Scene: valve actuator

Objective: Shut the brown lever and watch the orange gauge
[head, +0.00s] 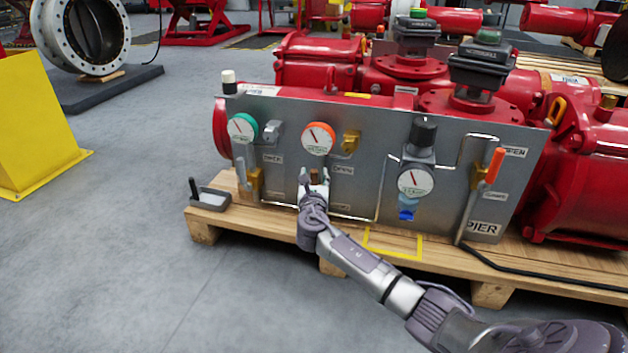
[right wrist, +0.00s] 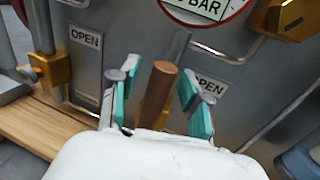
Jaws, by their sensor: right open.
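The brown lever (head: 315,174) stands upright on the grey panel below the orange gauge. In the right wrist view the brown lever (right wrist: 160,88) rises between the two teal-padded fingers of my right gripper (right wrist: 158,98). There is a gap on each side, so the open gripper is around it and not clamped. In the head view my right gripper (head: 314,188) hides the lever's lower part. The orange gauge (head: 318,138) has an orange rim and a white dial with a red needle. Its lower edge shows in the right wrist view (right wrist: 207,8). My left gripper is not in view.
A green-rimmed gauge (head: 242,128) with a white-tipped lever is left of it. Another gauge (head: 415,180) and an orange lever (head: 494,165) are to the right. The panel (head: 375,150) stands on a wooden pallet (head: 270,222). A grey tray (head: 211,200) sits at its left end.

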